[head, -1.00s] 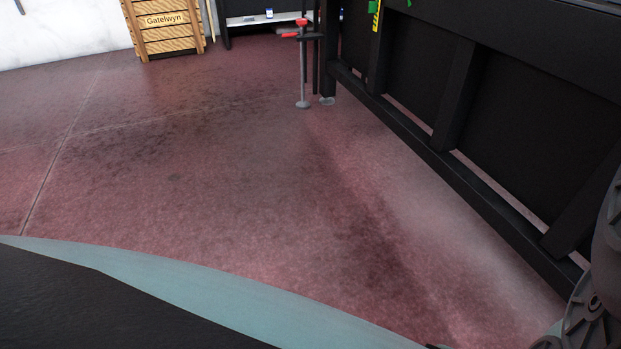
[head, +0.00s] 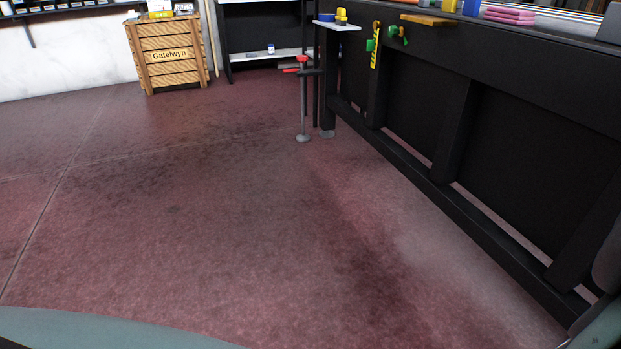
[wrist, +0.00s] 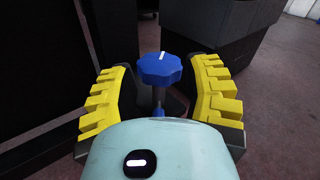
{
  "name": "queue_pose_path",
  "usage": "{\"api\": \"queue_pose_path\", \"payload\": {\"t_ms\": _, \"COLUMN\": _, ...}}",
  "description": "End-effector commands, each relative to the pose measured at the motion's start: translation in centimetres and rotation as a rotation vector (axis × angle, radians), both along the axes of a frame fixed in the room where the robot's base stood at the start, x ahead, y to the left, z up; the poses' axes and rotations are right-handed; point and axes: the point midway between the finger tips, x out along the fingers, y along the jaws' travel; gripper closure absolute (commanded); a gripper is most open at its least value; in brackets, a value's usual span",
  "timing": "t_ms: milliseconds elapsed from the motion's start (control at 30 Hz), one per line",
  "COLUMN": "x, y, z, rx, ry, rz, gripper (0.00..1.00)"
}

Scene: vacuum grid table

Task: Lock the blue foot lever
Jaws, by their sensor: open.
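My gripper (wrist: 162,95) shows in the wrist view with its two yellow ribbed fingers spread wide apart. A blue lobed knob (wrist: 160,70) with a white mark on top stands between and a little beyond the fingers. It sits on a thin stem, with visible gaps to both fingers. A small blue part below the knob is partly hidden by my pale gripper body. I cannot tell whether this knob belongs to the blue foot lever. No blue foot lever can be made out in the head view, and my gripper is not in that view.
A long black table frame (head: 470,95) runs along the right in the head view. A post with a red handle (head: 303,62) stands on the floor by its far leg. A wooden crate (head: 168,72) is at the back left. The reddish floor (head: 200,230) between is clear.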

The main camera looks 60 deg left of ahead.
Motion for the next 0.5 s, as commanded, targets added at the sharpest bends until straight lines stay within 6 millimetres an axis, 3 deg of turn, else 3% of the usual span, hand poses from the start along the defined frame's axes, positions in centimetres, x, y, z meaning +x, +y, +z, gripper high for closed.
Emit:
{"api": "queue_pose_path", "payload": {"t_ms": 467, "x": -0.02, "y": -0.04, "z": 0.92, "rx": -0.004, "ry": -0.002, "rz": 0.0, "gripper": 0.51}}
{"api": "queue_pose_path", "payload": {"t_ms": 500, "x": -0.02, "y": -0.04, "z": 0.92, "rx": -0.004, "ry": -0.002, "rz": 0.001, "gripper": 0.46}}
